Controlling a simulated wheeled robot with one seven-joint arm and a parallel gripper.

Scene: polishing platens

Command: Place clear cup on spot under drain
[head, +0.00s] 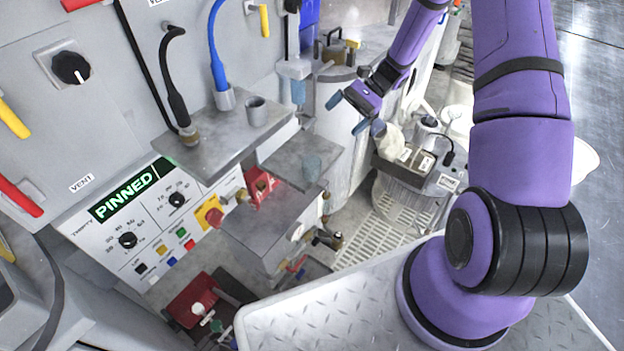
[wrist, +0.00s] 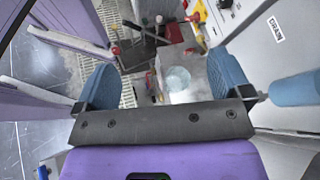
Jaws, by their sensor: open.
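The clear cup (head: 312,167), pale blue and see-through, stands on the right end of a grey metal shelf (head: 283,148). In the wrist view the clear cup (wrist: 178,80) shows beyond and between my fingers, apart from them. My gripper (head: 347,114) is open and empty, above and to the right of the cup in the head view. Both blue fingers of my gripper (wrist: 164,84) are spread wide in the wrist view. A bluish tube (head: 298,92) hangs under a pale fitting on the wall.
A box of bottles (head: 403,168) is to the right. In the wrist view, a blue cylinder (wrist: 296,89) is close beside my right finger. Taps (head: 326,238) jut out below the shelf.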

